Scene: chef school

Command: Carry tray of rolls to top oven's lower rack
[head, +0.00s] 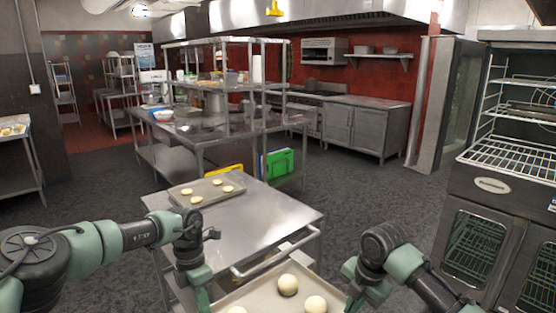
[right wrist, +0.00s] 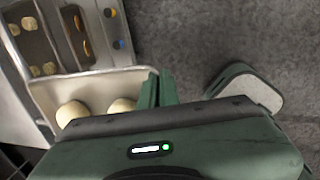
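The tray of rolls (head: 250,299) is at the bottom of the head view, close to me, with pale round rolls (head: 288,285) on it. Its near part is cut off by the frame. My left gripper (head: 203,296) is at the tray's left edge and my right gripper (head: 354,292) at its right edge; both appear shut on its rim. In the right wrist view, the green fingers (right wrist: 158,90) meet the tray's side wall beside two rolls. The top oven stands open at the right, its lower rack (head: 512,158) sticking out empty, with more racks above.
A steel cart (head: 258,215) with a push handle (head: 275,255) stands just beyond the tray. A second tray (head: 207,190) with several small rolls lies on it. A lower oven (head: 475,248) with glass doors is under the top oven. Open floor (head: 385,205) lies between cart and ovens.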

